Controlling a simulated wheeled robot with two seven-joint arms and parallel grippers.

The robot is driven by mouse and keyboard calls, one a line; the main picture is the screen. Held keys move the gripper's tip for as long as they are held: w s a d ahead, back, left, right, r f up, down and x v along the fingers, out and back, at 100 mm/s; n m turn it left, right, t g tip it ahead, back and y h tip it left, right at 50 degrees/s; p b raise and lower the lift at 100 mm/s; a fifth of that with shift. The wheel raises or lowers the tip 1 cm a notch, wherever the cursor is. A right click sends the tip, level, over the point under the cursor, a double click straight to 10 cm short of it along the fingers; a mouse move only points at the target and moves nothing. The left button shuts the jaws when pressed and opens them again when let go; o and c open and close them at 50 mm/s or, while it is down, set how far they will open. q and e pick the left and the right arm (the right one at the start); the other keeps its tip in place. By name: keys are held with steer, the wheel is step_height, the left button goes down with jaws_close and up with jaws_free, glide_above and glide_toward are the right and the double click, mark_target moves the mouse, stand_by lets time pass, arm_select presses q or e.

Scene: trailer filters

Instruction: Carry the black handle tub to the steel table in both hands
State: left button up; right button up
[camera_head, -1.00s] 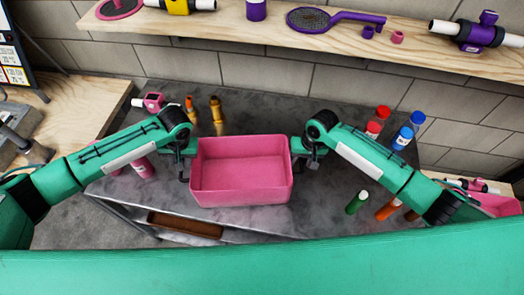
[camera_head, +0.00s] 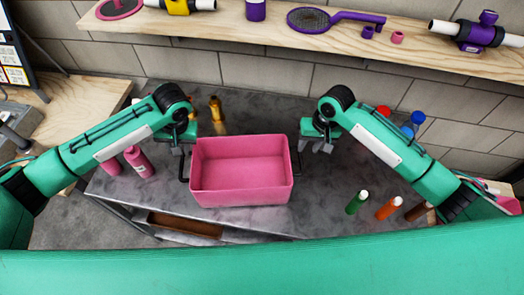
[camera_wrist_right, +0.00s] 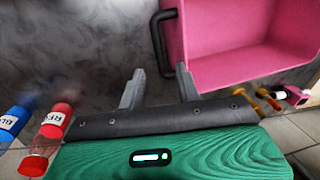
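The pink tub with black handles (camera_head: 240,197) sits upright and empty on the grey steel table (camera_head: 255,225). Its left handle (camera_head: 182,168) and right handle (camera_head: 299,160) stand out free. My right gripper (camera_head: 317,148) is raised just right of the right handle, apart from it. In the right wrist view its two fingers (camera_wrist_right: 159,88) are spread with nothing between them, and the tub (camera_wrist_right: 225,70) with its handle (camera_wrist_right: 158,42) is beyond them. My left gripper (camera_head: 178,150) is up by the left handle, looks open and holds nothing.
Pink bottles (camera_head: 140,162) stand left of the tub, and a yellow one (camera_head: 216,110) is behind it. Green (camera_head: 356,203), orange (camera_head: 389,208) and brown bottles stand to the right. Red and blue bottles (camera_wrist_right: 50,130) are near my right gripper. A wooden shelf (camera_head: 230,22) runs above.

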steer(key=shift+d+r, duration=0.15)
steer(key=shift+r, duration=0.6)
steer(key=shift+d+r, duration=0.15)
steer(key=shift+r, duration=0.6)
arm_select(q)
steer(key=shift+r, duration=0.1)
arm_select(e)
steer(key=shift+r, duration=0.1)
